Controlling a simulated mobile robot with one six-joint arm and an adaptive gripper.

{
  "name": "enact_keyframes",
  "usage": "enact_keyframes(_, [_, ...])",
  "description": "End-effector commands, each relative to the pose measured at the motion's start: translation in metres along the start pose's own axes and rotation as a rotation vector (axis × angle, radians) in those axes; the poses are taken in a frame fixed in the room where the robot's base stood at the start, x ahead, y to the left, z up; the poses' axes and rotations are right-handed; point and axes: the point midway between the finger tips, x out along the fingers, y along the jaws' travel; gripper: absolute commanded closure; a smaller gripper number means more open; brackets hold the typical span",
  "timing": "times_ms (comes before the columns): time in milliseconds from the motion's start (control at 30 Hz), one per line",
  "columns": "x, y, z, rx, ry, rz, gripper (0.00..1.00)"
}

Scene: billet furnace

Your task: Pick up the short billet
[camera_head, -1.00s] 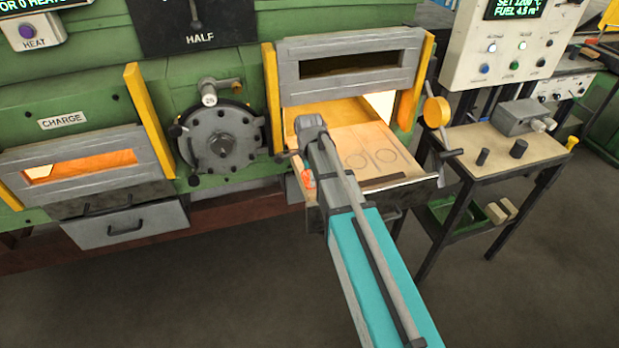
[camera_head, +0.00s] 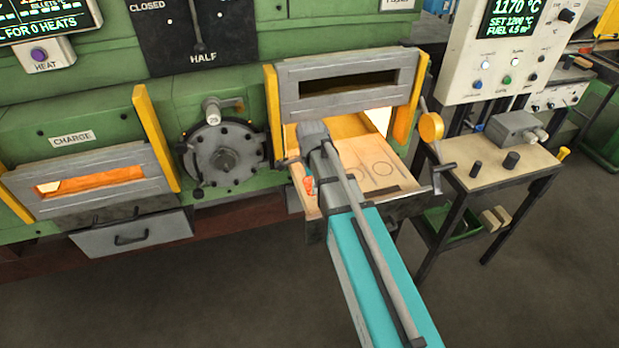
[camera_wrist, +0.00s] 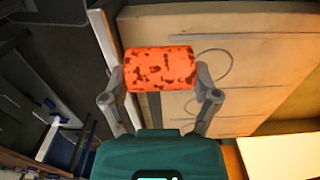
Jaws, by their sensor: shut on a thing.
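The short billet (camera_wrist: 160,68) is a glowing orange cylinder with dark scale patches. In the wrist view it lies crosswise between the two fingers of my gripper (camera_wrist: 159,74), one finger at each end. My gripper is shut on it. In the head view only a small orange part of the billet (camera_head: 309,186) shows left of my wrist, at the left side of the open discharge tray (camera_head: 360,158). My arm hides most of the gripper there. Whether the billet touches the tray is hard to tell.
The furnace opening with a grey door (camera_head: 347,85) is behind the tray, between yellow posts. A side table (camera_head: 530,165) at the right bears two dark cylinders and a grey box. The floor in front is clear.

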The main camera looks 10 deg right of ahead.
Motion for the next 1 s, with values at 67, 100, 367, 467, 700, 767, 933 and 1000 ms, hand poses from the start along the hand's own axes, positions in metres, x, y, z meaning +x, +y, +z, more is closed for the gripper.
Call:
enact_keyframes(67, [-0.015,0.01,0.001,0.0,0.0,0.0,0.83])
enact_keyframes(100, [-0.02,0.014,0.001,0.0,0.0,0.0,0.83])
enact_keyframes(367, [-0.043,0.058,0.003,0.0,0.0,0.0,0.83])
enact_keyframes(467, [-0.05,0.074,0.004,0.0,0.0,0.0,0.83])
enact_keyframes(700, [-0.061,0.101,0.005,0.0,0.0,0.0,0.83])
enact_keyframes(767, [-0.063,0.104,0.006,0.0,0.0,0.0,0.83])
enact_keyframes(933, [-0.065,0.11,0.006,0.0,0.0,0.0,0.83])
enact_keyframes(1000, [-0.065,0.11,0.006,0.0,0.0,0.0,0.83])
